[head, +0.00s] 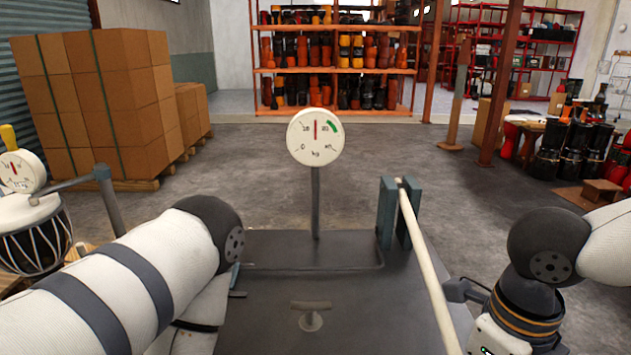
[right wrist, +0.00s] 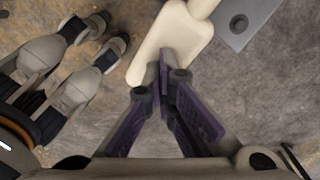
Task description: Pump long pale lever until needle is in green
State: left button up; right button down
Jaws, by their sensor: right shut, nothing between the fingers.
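A round white gauge (head: 315,137) stands on a grey post in the head view. Its red needle points straight up, and its green band lies to the right of the needle, apart from it. The long pale lever (head: 424,262) runs from a blue-grey bracket (head: 387,212) toward me and leaves the bottom edge. In the right wrist view the lever's flat pale end (right wrist: 150,58) lies just beyond my right gripper (right wrist: 165,65). Its fingertips are together, overlapping that end in the picture; I cannot tell whether they touch. My left gripper (head: 236,284) is mostly hidden behind my left arm.
A second gauge (head: 20,172) and a drum (head: 35,240) stand at the left. Stacked boxes (head: 95,100) and drum shelves (head: 335,62) are farther back. The floor between is clear.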

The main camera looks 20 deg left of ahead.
notch_tip(320, 180, up, 18)
jog(key=s, duration=0.1)
jog(key=shift+d+r, duration=0.15)
jog(key=shift+d, duration=0.05)
dwell(0.5)
jog(key=f, duration=1.8)
jog(key=shift+w+a+f, duration=0.15)
jog(key=shift+w+f, duration=0.15)
jog(key=shift+w, duration=0.05)
notch_tip(320, 180, up, 18)
jog(key=s, duration=0.1)
jog(key=shift+d+r, duration=0.2)
jog(key=shift+r, duration=0.05)
notch_tip(320, 180, up, 5)
